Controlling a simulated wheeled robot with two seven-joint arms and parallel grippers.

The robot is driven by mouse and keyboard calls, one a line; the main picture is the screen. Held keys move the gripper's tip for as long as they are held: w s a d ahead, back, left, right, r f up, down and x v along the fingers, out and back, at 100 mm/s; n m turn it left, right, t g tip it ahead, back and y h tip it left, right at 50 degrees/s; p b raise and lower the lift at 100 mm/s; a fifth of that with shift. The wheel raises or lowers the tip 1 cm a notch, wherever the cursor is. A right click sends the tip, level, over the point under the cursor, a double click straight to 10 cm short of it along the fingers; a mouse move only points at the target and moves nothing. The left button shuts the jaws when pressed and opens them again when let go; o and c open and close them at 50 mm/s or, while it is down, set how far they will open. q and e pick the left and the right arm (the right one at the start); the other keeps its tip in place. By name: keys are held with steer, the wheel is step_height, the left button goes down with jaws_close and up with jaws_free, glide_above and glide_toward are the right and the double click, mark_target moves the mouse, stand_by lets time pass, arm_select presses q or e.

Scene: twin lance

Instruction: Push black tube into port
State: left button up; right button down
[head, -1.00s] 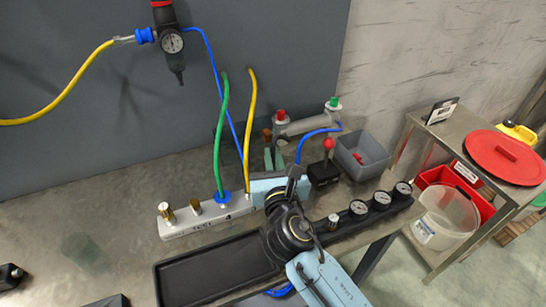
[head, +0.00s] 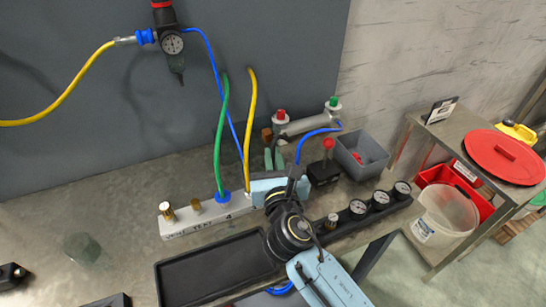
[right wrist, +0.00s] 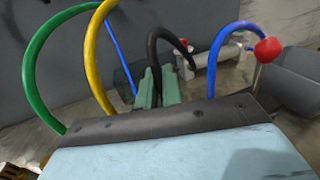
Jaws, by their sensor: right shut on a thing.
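My right gripper (head: 274,160) is over the right end of the grey valve block (head: 208,214) in the head view. Its two green fingers (right wrist: 160,90) are shut on the black tube (right wrist: 154,42), which arches up and over to the right in the right wrist view. The block carries a green tube (head: 220,130) in a blue collar (head: 222,197), a yellow tube (head: 250,110) and two brass fittings (head: 167,211). My gripper and forearm cover the block's right end, so the port and the tube's tip are hidden.
A black tray (head: 215,268) lies in front of the block. Several gauges (head: 381,200) stand at the right. A red-knobbed lever (head: 328,145), a blue tube (head: 315,133) and a grey bin (head: 362,155) sit behind. The bench left of the block is mostly clear.

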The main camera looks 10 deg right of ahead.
steer(key=shift+p, duration=0.5)
stand_by(0.5)
steer(key=shift+f+b, duration=1)
steer(key=shift+f, duration=0.65)
steer(key=c, duration=1.5)
jaws_free()
steer(key=shift+s+r, duration=0.1)
steer(key=s, duration=0.8)
steer(key=s+a, duration=0.1)
steer(key=s, duration=0.4)
steer(key=shift+s, duration=0.1)
steer(key=shift+s, duration=0.1)
